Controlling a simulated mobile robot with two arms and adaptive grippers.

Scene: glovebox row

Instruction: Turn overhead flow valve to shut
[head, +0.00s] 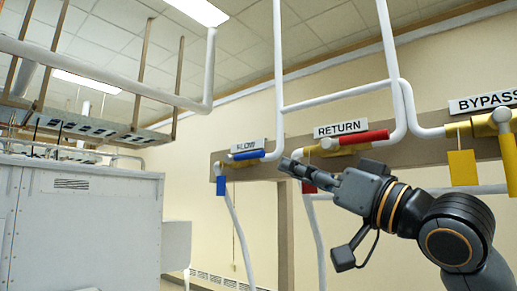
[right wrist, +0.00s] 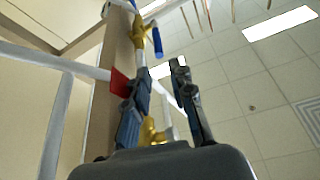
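The valve under the FLOW label has a blue handle (head: 248,155) lying roughly along its pipe, a yellow body (head: 228,163) and a hanging blue tag (head: 221,186). My right gripper (head: 292,172) is to the right of and slightly below this handle, pointing left, apart from it. In the right wrist view, its two fingers (right wrist: 161,68) stand apart with no object gripped. The blue handle (right wrist: 157,42) shows beyond the fingertips there. My left gripper is not in view.
The RETURN valve's red handle (head: 363,137) is above my right gripper; its red tag (head: 309,188) is partly hidden by the gripper. The BYPASS valve's yellow handle (head: 509,160) is at the right edge. White pipes (head: 335,97) run around the valves. A grey cabinet (head: 80,225) stands left.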

